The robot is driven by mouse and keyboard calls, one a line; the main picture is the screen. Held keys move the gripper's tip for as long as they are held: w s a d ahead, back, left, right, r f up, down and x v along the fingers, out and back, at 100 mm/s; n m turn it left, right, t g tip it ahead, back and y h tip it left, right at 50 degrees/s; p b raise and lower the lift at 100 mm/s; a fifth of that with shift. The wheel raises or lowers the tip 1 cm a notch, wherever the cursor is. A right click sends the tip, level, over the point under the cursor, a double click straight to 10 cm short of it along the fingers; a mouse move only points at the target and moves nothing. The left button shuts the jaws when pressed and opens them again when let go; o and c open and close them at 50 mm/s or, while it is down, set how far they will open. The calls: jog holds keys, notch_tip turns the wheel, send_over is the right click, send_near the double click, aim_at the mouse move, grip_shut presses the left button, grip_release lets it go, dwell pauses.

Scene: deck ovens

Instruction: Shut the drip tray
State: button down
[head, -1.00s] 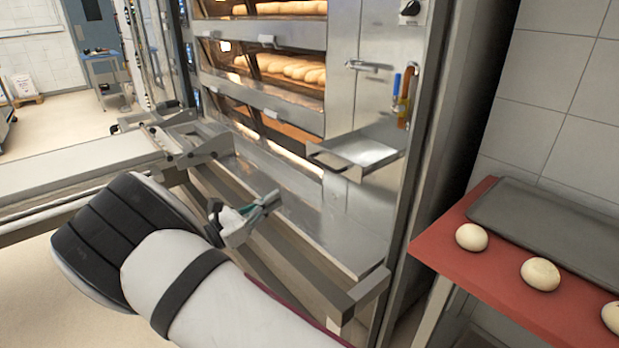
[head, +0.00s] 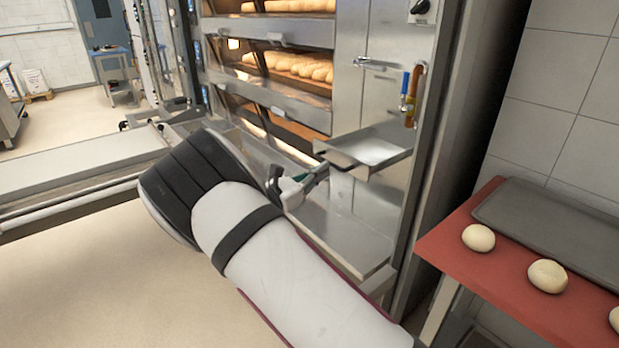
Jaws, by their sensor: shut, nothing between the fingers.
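The drip tray (head: 372,150) is a shallow steel tray standing out from the oven's front panel, so it is open. It has a small dark handle at its front left edge. My gripper (head: 322,172) is shut and empty. Its fingertips are just below and left of the tray's front edge, close to the handle. I cannot tell whether they touch the tray. My arm hides part of the ledge below.
A steel ledge (head: 345,232) runs below the tray along the deck oven (head: 287,95), which holds loaves. A red table (head: 495,265) with dough balls (head: 478,238) and a grey baking tray stands at the right.

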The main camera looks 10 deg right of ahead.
aim_at(378, 150)
jog(key=shift+w+d, duration=0.1)
jog(key=shift+d, duration=0.1)
jog(key=f+b+x, duration=0.1)
jog(key=x, duration=0.6)
jog(key=f+b+x, duration=0.1)
jog(key=x, duration=0.6)
jog(key=d+f+b+x, duration=0.1)
jog(key=f+b+x, duration=0.1)
jog(key=x, duration=0.5)
jog(key=shift+w+d+f, duration=0.1)
jog(key=shift+w+d, duration=0.05)
jog(key=shift+w, duration=0.05)
jog(key=shift+w+d, duration=0.15)
jog(key=shift+d, duration=0.15)
